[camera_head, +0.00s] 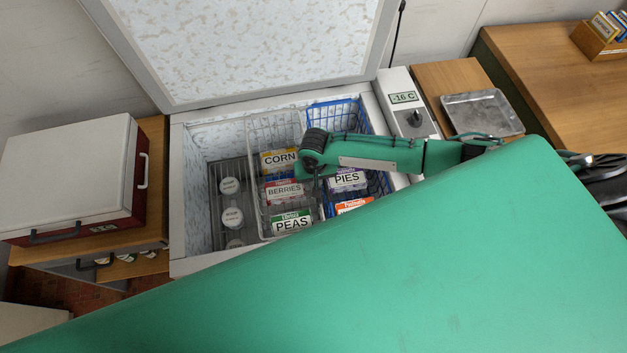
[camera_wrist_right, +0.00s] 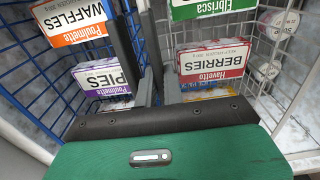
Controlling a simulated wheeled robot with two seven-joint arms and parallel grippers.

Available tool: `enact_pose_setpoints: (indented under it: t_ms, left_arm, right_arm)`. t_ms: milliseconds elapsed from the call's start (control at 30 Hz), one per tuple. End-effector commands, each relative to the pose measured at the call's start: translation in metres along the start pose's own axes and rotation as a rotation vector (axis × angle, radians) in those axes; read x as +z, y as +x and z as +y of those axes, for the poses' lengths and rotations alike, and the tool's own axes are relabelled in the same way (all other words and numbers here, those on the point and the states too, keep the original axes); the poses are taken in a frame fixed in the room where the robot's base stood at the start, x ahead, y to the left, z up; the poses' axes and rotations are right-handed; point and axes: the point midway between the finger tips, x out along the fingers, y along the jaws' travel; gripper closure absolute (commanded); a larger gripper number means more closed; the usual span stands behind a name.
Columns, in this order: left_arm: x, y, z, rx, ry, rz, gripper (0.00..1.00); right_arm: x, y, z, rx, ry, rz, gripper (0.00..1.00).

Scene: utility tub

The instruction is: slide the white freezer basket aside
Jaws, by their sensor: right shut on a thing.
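The white wire freezer basket (camera_head: 274,130) sits in the middle of the open chest freezer and holds boxes of corn (camera_head: 279,160), berries (camera_head: 284,191) and peas (camera_head: 291,222). In the right wrist view its wires (camera_wrist_right: 250,98) show on the right. My right gripper (camera_head: 316,185) reaches in from the right, over the line between the white basket and the blue basket (camera_head: 335,113). My left gripper is out of view.
The blue basket on the right holds boxes of pies (camera_head: 347,179) and waffles (camera_wrist_right: 70,20). Left of the white basket, white round tubs (camera_head: 232,217) stand lower down on a grey rack. The freezer lid (camera_head: 245,50) stands open behind. A metal tray (camera_head: 482,113) lies at right.

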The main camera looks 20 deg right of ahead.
Motion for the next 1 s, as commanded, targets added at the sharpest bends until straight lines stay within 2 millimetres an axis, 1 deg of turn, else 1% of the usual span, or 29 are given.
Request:
enact_pose_setpoints:
  t_ms: [33,67,100,167,600,733,867,1000]
  left_arm:
    - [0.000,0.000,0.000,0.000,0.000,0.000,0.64]
    - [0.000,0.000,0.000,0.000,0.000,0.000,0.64]
    - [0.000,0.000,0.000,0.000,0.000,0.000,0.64]
    - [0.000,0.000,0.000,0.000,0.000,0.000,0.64]
    - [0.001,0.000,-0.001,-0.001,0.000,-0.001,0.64]
    - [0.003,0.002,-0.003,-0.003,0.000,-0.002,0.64]
    - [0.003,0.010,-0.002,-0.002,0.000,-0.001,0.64]
    - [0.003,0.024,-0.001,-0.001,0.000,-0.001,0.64]
  right_arm:
    - [0.000,-0.001,0.000,0.000,0.000,0.000,1.00]
    - [0.000,-0.001,0.000,0.000,0.000,0.000,0.89]
    - [0.000,-0.001,0.000,0.000,0.000,0.000,0.81]
    - [0.000,-0.001,0.000,0.000,0.000,0.000,0.69]
    - [-0.001,0.000,0.003,0.006,0.002,0.000,0.69]
    - [-0.001,0.001,0.000,0.006,0.001,0.000,0.69]
    - [-0.001,0.003,-0.013,0.005,-0.001,0.001,0.69]
    - [-0.001,0.005,-0.039,0.000,-0.002,0.002,0.69]
